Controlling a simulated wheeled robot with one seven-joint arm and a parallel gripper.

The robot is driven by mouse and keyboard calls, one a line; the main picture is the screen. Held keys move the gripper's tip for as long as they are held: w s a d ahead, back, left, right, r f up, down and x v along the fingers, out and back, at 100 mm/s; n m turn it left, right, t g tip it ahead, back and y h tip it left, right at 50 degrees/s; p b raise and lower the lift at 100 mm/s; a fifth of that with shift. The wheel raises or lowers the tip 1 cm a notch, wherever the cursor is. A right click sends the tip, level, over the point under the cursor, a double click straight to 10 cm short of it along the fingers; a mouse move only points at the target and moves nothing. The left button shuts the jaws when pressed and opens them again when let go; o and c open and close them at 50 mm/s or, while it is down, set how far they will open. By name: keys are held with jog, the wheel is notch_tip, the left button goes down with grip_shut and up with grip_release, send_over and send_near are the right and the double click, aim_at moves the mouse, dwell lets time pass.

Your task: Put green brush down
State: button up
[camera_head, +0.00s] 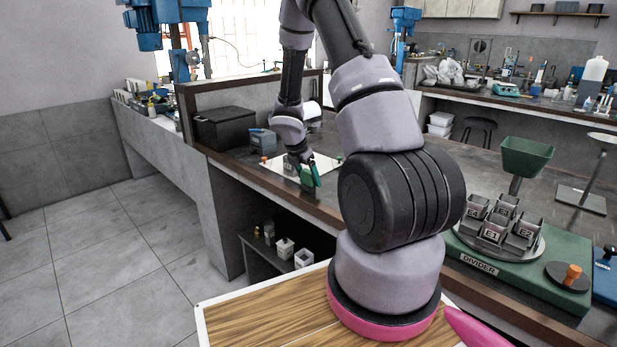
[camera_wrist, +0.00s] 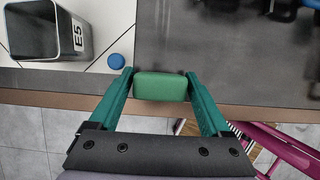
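The green brush (camera_wrist: 161,87) shows in the wrist view as a rounded green block between the two teal fingers of my gripper (camera_wrist: 160,75). The fingers lie against its left and right sides, so my gripper is shut on it. In the head view my gripper (camera_head: 309,178) is at the far end of the bench, near its front edge, and the green brush can hardly be told apart from the fingers.
A metal container marked E5 (camera_wrist: 46,32) stands left of the brush on a white board (camera_wrist: 108,50), with a blue knob (camera_wrist: 116,61) close by. Bare dark bench top (camera_wrist: 215,50) lies beyond and right. A green divider (camera_head: 500,262) with several cups stands at right in the head view.

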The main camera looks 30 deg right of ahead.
jog(key=s+a+r+m, duration=0.3)
jog(key=r, duration=0.7)
jog(key=s+a+r+m, duration=0.2)
jog(key=r, duration=0.7)
jog(key=s+a+r+m+t+y, duration=0.2)
jog(key=s+a+r+m, duration=0.3)
jog(key=s+r+m, duration=0.4)
jog(key=s+a+r+m+t+y, duration=0.3)
jog(key=s+r+m, duration=0.6)
jog(key=s+m, duration=0.3)
jog(key=s+a+y, duration=0.1)
jog(key=a, duration=0.1)
jog(key=shift+a+r+t, duration=0.15)
jog(key=shift+a+t, duration=0.15)
